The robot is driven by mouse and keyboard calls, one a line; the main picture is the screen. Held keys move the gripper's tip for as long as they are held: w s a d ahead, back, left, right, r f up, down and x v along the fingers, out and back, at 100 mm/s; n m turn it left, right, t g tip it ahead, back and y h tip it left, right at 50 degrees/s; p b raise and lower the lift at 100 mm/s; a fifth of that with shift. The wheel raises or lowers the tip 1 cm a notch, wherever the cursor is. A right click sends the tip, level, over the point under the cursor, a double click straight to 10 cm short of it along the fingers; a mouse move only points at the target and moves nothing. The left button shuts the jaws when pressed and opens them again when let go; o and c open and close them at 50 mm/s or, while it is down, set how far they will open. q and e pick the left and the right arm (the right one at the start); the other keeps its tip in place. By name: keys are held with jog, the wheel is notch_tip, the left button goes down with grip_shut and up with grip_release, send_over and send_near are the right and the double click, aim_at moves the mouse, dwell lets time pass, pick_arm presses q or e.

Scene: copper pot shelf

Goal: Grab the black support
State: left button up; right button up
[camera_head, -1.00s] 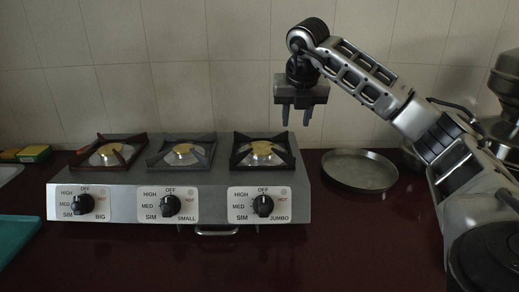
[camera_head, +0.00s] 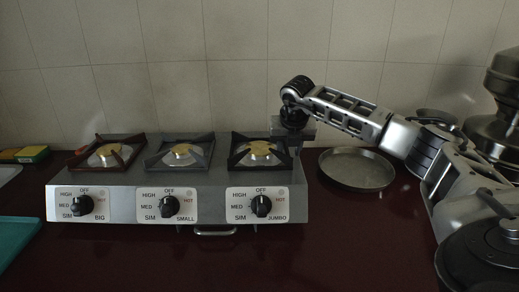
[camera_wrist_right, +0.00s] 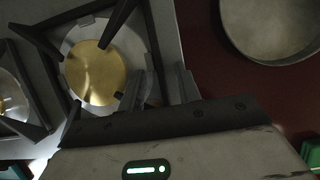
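The black support (camera_head: 262,151) is the square pan support around the brass burner on the right end of the stove. In the right wrist view, the black support (camera_wrist_right: 117,22) fills the upper left, around the round brass burner cap (camera_wrist_right: 97,72). My right gripper (camera_head: 290,143) is down at the right edge of the support, its fingers partly hidden in the head view. In the wrist view, my right gripper (camera_wrist_right: 158,90) has its two fingers apart, on either side of the support's right-hand bar; contact cannot be told. My left gripper is not in view.
The stove (camera_head: 120,204) has two more supports, reddish-brown (camera_head: 106,152) and grey (camera_head: 180,151), to the left. A round metal pan (camera_head: 357,170) lies right of the stove. A dark pot (camera_head: 490,255) stands front right. The dark red counter (camera_head: 330,255) in front is clear.

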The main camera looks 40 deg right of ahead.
grip_shut()
jog(key=shift+r, duration=0.1)
jog(key=shift+r, duration=0.1)
